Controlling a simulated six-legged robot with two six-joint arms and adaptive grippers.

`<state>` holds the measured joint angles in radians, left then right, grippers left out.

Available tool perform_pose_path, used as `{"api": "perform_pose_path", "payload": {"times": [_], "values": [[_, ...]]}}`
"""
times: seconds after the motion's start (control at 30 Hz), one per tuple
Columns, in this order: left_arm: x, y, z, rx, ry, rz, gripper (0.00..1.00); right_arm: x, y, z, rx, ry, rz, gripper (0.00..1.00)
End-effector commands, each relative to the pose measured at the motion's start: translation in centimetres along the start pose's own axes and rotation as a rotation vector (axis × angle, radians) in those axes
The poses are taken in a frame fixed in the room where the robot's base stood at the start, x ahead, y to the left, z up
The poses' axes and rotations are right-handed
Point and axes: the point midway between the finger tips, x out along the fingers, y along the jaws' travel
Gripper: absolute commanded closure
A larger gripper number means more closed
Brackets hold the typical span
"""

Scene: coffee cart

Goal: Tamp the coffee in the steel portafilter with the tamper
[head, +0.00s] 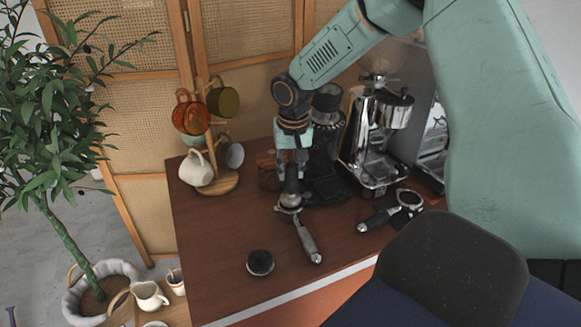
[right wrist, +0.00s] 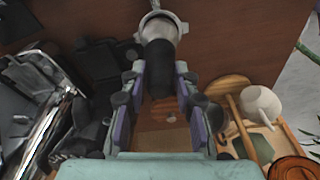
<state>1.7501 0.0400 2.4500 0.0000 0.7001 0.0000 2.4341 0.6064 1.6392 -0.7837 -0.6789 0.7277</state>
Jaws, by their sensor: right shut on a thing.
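The steel portafilter lies on the brown table in the head view, its handle (head: 308,243) pointing toward the front and its basket (head: 285,209) at the back end. My right gripper (head: 291,172) points straight down above the basket. It is shut on the tamper (head: 292,187), which is upright with its base at the basket. In the right wrist view the tamper's dark handle (right wrist: 158,68) sits between the fingers (right wrist: 158,88), and its metal base meets the portafilter rim (right wrist: 183,22). The base hides the coffee, and I cannot tell how deep it sits. My left gripper is out of view.
A second portafilter (head: 408,199) lies to the right, before the espresso machine (head: 375,135). A dark grinder (head: 325,150) stands close behind my gripper. A round black piece (head: 260,262) lies front left. A mug tree (head: 222,181) with cups stands back left. The table's left front is mostly clear.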

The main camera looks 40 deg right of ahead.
Motion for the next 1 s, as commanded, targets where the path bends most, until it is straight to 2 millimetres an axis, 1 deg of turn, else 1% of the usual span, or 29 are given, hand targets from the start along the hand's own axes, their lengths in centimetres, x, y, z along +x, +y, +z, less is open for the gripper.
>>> {"api": "perform_pose_path", "payload": {"times": [0.33,0.73,1.0], "values": [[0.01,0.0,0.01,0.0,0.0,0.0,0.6,0.03,-0.03,-0.05,0.0,0.001,0.0,1.0],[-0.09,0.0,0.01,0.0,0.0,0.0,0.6,0.65,-0.24,-0.1,0.0,0.0,0.0,1.0],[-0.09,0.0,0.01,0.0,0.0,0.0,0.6,0.72,-0.29,-0.14,0.0,0.001,0.0,1.0]]}}
